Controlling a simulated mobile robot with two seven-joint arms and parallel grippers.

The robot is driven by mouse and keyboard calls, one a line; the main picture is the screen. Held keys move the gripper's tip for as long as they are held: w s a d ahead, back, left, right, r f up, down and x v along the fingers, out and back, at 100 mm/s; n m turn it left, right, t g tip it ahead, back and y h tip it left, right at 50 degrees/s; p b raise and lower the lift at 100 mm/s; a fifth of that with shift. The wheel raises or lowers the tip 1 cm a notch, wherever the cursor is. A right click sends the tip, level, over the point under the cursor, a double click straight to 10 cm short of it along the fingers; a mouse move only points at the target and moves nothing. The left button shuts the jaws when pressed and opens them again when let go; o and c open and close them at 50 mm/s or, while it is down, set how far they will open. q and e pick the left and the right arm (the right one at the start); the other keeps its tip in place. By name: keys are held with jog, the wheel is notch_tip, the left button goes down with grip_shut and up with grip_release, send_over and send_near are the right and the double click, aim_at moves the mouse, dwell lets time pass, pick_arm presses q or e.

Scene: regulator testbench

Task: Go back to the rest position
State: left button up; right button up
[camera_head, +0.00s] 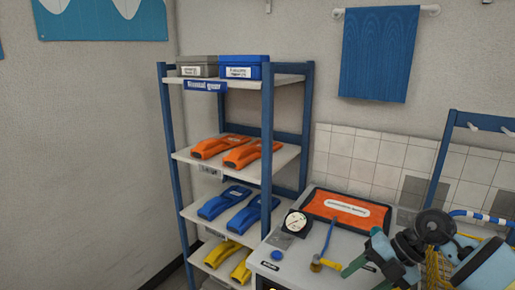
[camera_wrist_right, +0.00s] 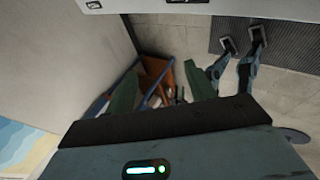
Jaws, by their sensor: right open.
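My right gripper (camera_head: 366,277) is at the lower right of the head view, in front of the workbench (camera_head: 322,258). In the right wrist view my right gripper (camera_wrist_right: 163,82) has its two green fingers well apart, with nothing between them. My left gripper is in neither view.
A pressure gauge (camera_head: 295,222), a blue-handled tool (camera_head: 328,240), a blue round piece (camera_head: 277,255) and an orange tray (camera_head: 345,210) are on the bench. A shelf rack (camera_head: 267,150) stands left of it. An orange-brown crate (camera_wrist_right: 160,70) shows below in the wrist view.

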jog(key=s+a+f+m+t+y, duration=0.25)
jog(key=s+a+y, duration=0.2)
jog(key=a, duration=0.25)
jog(key=s+a+f+m+t+y, duration=0.1)
jog(key=s+a+m+t+y, duration=0.3)
jog(key=a+y, duration=0.3)
jog(key=s+d+f+m+t+h+p, duration=0.1)
jog(key=s+d+f+m+t+h, duration=0.3)
jog(key=f+m+h, duration=0.3)
jog(key=s+d+f+m+t+h+p, duration=0.1)
jog(key=s+d+f+m+t+h, duration=0.25)
jog(key=f+m+h, duration=0.45)
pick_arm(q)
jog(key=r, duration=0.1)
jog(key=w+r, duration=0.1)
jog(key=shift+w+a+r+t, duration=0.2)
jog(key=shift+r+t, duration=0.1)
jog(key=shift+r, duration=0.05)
pick_arm(e)
jog(key=s+d+f+m+g+h, duration=0.1)
jog(key=s+f+m+g, duration=0.2)
jog(key=s, duration=0.6)
jog(key=s+d+f+m+g+h, duration=0.1)
jog(key=s+d+f+m+g, duration=0.1)
jog(key=s+f, duration=0.4)
jog(key=s+m+g, duration=0.1)
jog(key=s+m, duration=0.1)
jog(key=s, duration=0.1)
jog(key=shift+s+d+f, duration=0.25)
jog(key=shift+s, duration=0.15)
